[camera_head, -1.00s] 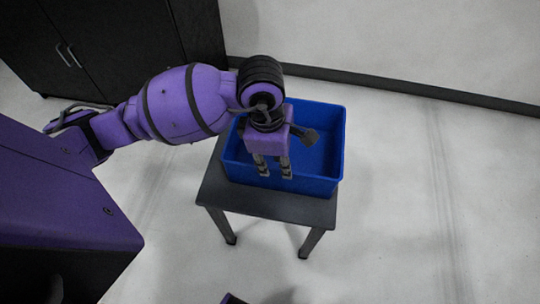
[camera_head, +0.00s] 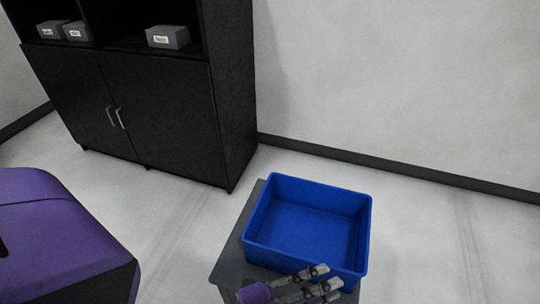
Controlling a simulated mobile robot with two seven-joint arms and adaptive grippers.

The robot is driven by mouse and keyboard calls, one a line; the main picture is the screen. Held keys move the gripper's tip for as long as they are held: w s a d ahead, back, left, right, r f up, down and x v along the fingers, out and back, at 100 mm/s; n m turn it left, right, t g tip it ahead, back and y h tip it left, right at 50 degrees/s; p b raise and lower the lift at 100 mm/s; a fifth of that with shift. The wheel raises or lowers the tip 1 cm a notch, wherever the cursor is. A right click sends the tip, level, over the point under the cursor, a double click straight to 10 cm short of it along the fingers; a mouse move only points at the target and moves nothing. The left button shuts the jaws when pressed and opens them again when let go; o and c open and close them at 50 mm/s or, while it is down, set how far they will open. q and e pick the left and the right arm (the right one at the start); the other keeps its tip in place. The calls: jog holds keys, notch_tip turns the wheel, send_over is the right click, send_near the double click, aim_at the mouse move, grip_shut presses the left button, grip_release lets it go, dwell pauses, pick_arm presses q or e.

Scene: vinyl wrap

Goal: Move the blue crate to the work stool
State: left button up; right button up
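The blue crate (camera_head: 308,234) is empty and sits upright on a small dark grey table or stool (camera_head: 232,264), right of the middle of the view. My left gripper (camera_head: 331,280) shows at the bottom edge, in front of the crate's near wall. Its fingers lie apart with a gap between them, and I see nothing held in them. Whether a finger touches the crate wall is hard to tell. My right gripper is not in view.
A black cabinet (camera_head: 150,110) with shut doors stands at the back left. Small grey labelled boxes (camera_head: 168,37) sit on its shelf. The white wall (camera_head: 400,90) runs behind the crate. The floor (camera_head: 425,250) to the right is clear.

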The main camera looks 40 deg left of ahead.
pick_arm(q)
jog(key=s+a+f+n+g+y, duration=0.2)
jog(key=s+a+f+n+y, duration=0.4)
jog(key=f, duration=0.3)
jog(key=s+a+f+n+g+y, duration=0.35)
jog(key=s+a+f+n, duration=0.3)
jog(key=f, duration=0.25)
jog(key=s+f+n+g, duration=0.3)
jog(key=s+f+n, duration=0.1)
jog(key=s, duration=0.7)
jog(key=shift+a+f+y, duration=0.25)
jog(key=shift+f+y, duration=0.1)
jog(key=shift+f, duration=0.15)
jog(key=shift+s, duration=0.1)
